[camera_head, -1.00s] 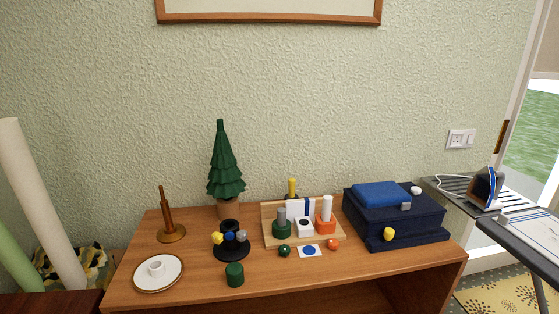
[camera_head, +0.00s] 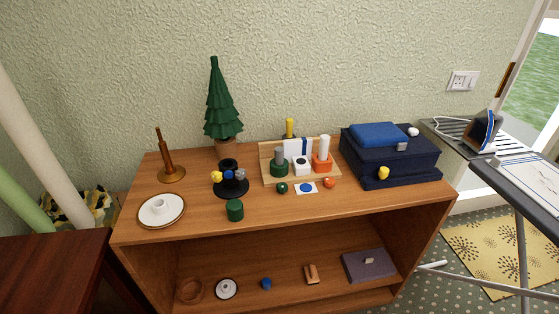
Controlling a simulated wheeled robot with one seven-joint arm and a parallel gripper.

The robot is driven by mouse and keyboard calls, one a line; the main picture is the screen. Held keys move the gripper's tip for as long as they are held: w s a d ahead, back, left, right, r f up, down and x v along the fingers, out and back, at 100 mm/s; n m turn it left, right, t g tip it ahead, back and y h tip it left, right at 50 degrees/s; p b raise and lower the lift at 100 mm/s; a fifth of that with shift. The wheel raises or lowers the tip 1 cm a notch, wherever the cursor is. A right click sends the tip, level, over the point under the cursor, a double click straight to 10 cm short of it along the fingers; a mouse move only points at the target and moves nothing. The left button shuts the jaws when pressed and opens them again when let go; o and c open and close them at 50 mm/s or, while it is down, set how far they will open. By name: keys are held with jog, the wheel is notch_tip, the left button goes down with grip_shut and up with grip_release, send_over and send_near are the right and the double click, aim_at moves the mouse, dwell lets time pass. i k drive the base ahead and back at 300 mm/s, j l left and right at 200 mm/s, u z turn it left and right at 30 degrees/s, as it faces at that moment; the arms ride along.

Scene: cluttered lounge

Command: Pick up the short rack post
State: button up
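A wooden rack (camera_head: 334,176) with a raised back stands on the shelf unit's top. A yellow-topped post (camera_head: 290,127) shows behind the rack, partly hidden. Which piece is the short rack post is not certain; the grey one is the shorter of the two in front. My gripper is not in view.
A black stand (camera_head: 231,189) with coloured knobs, a green cylinder (camera_head: 235,210), a white plate (camera_head: 163,221) and a toy tree (camera_head: 222,105) are left of the rack. Dark blue cases (camera_head: 390,168) stand right. An ironing board (camera_head: 525,183) stands at far right.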

aim_at(278, 151)
jog(key=i+u, duration=0.4)
jog(key=i+l+u, duration=0.15)
jog(key=i+u, duration=0.3)
jog(key=i, duration=0.2)
